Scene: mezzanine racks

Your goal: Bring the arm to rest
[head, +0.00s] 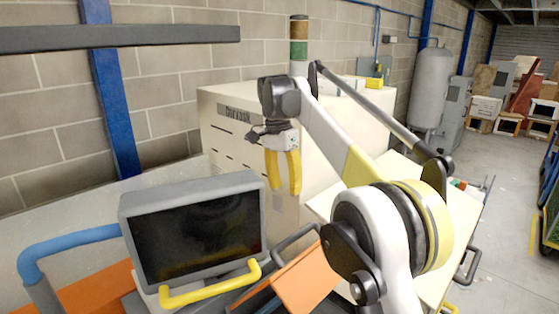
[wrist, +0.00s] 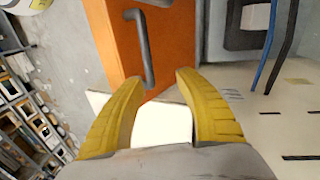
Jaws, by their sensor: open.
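My gripper (head: 284,190) hangs from the raised, bent arm in the head view, with its yellow fingers pointing down. It is in front of the cream machine cabinet (head: 230,155) and above and right of the monitor (head: 195,235). In the wrist view my gripper (wrist: 160,77) has its two yellow fingers apart. A white shape (wrist: 162,126) shows between the fingers; I cannot tell what it is, and nothing is seen gripped.
An orange panel with a dark handle (wrist: 146,48) shows beyond the fingers in the wrist view. In the head view a grey tank (head: 431,88) and stacked crates (head: 484,110) stand at the back right. The floor (head: 497,215) at the right has clear room.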

